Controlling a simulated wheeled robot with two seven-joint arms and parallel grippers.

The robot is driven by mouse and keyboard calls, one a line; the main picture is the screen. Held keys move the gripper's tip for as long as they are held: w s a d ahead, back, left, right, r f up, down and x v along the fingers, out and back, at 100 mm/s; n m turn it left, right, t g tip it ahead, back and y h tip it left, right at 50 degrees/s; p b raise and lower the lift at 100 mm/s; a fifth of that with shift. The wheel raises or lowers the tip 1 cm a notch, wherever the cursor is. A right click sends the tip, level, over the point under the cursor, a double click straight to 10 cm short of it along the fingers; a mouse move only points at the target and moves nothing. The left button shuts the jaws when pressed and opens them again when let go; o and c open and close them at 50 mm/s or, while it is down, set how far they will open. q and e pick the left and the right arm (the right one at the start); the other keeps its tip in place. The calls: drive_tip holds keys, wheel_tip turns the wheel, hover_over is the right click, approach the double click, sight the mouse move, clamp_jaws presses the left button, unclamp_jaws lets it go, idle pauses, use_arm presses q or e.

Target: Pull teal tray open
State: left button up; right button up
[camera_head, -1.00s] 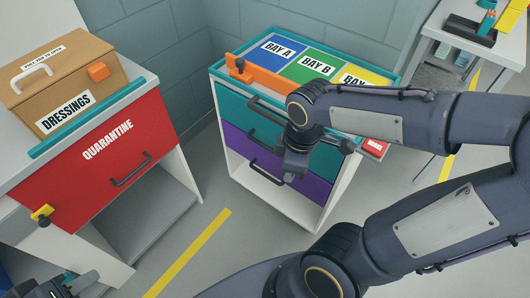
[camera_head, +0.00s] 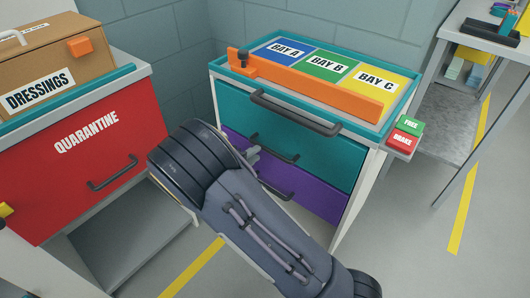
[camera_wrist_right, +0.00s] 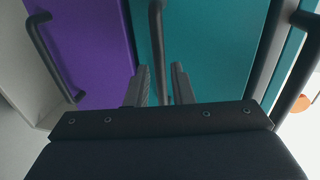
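The teal tray is the upper teal drawer front (camera_head: 320,150) of the cart, and it looks shut. Its dark bar handle (camera_head: 277,146) is partly hidden by my right arm. In the right wrist view the teal front (camera_wrist_right: 210,50) fills the middle, with the handle (camera_wrist_right: 157,45) running down between my fingertips. My right gripper (camera_head: 254,156) is at the left end of this handle. In the wrist view the right gripper (camera_wrist_right: 160,85) is open, its fingers on either side of the handle with gaps showing. My left gripper is not in view.
A purple drawer (camera_head: 315,196) with its own handle (camera_wrist_right: 50,55) lies below. A dark push bar (camera_head: 295,112) juts out above. An orange bar (camera_head: 310,87) crosses the cart top. The red QUARANTINE drawer (camera_head: 80,160) stands left. FREE and BRAKE buttons (camera_head: 406,132) sit right.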

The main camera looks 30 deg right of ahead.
sight(263, 149)
drive_tip(key=b+x, duration=0.1)
drive_tip(key=x, duration=0.5)
drive_tip(key=shift+s, duration=0.1)
clamp_jaws()
